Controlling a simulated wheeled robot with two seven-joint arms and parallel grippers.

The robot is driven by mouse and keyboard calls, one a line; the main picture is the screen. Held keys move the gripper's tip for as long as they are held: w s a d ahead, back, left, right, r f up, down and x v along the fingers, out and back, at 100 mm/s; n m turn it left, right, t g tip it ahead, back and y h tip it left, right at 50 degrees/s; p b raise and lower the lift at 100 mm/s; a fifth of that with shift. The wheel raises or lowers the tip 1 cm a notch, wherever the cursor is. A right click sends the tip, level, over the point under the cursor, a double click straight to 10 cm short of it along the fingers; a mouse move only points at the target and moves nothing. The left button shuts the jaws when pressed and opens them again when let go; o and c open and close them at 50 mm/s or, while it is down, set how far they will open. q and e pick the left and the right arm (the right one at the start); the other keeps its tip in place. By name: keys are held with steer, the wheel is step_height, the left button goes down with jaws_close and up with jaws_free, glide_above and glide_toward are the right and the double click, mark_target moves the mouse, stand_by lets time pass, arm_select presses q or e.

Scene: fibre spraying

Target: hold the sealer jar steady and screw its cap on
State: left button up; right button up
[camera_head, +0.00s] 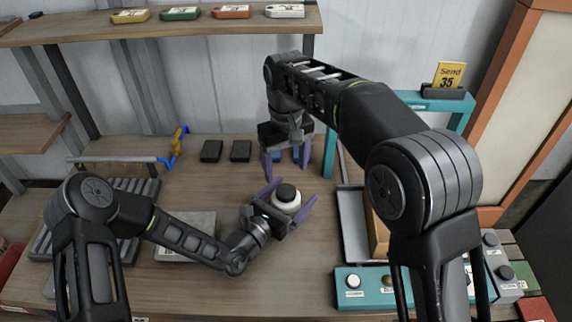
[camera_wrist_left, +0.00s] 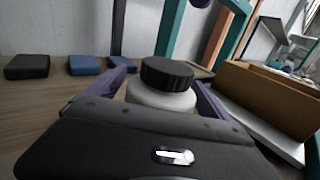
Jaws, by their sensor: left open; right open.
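The sealer jar (camera_head: 285,206) is white and squat and stands upright on the table, with a black cap (camera_head: 287,192) on top. I cannot tell how tightly the cap is seated. My left gripper (camera_head: 292,194) is open, with its purple fingers on either side of the jar; I cannot tell whether they touch it. In the left wrist view, the jar (camera_wrist_left: 160,97) and black cap (camera_wrist_left: 167,73) show between the two fingers. My right gripper (camera_head: 286,167) is open and empty, pointing down above and just behind the jar.
Dark blocks (camera_head: 211,151) lie at the back of the table, and blue blocks (camera_wrist_left: 83,65) show in the left wrist view. A teal frame (camera_head: 330,153) and a tray with a brown box (camera_wrist_left: 270,97) stand right of the jar. A teal button panel (camera_head: 370,293) is at front right.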

arm_select(q)
steer(key=b+v, duration=0.1)
steer(key=v, duration=0.6)
arm_select(e)
steer(key=shift+f, duration=0.7)
arm_select(q)
steer(key=shift+s+a, duration=0.25)
steer(key=shift+s, duration=0.1)
